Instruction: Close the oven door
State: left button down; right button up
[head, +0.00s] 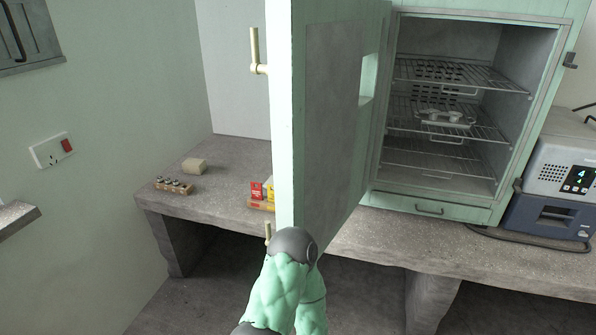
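The oven (452,105) is a pale green cabinet on the bench with its door (330,120) wide open. The door sticks out toward me, hinged on the cabinet's left side, with its inner grey panel facing right. Parts of a brass handle (256,55) show at the door's left edge. Inside the oven are wire racks (455,75), with a metal object (445,117) on a middle one. One of my arms, in a green padded cover, rises at the bottom centre in front of the door's lower edge. Neither gripper shows; I cannot tell whether the arm touches the door.
The concrete bench (370,243) runs along the wall. A grey and blue device (550,185) stands right of the oven. Left of the door are a tan block (194,166), a small rack of vials (173,186) and red and yellow boxes (262,190). Floor below is open.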

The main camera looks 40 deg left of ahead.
aim_at(326, 58)
jog(key=i+j+z, duration=0.1)
jog(key=j, duration=1.25)
jog(key=i+j, duration=0.15)
jog(key=j, duration=0.2)
jog(key=i+j+z, duration=0.15)
jog(key=j, duration=0.15)
jog(key=i+j, duration=0.15)
jog(key=j, duration=0.2)
jog(key=i+j+z, duration=0.1)
jog(key=j, duration=0.25)
jog(key=k+z, duration=0.15)
jog(key=k, duration=0.7)
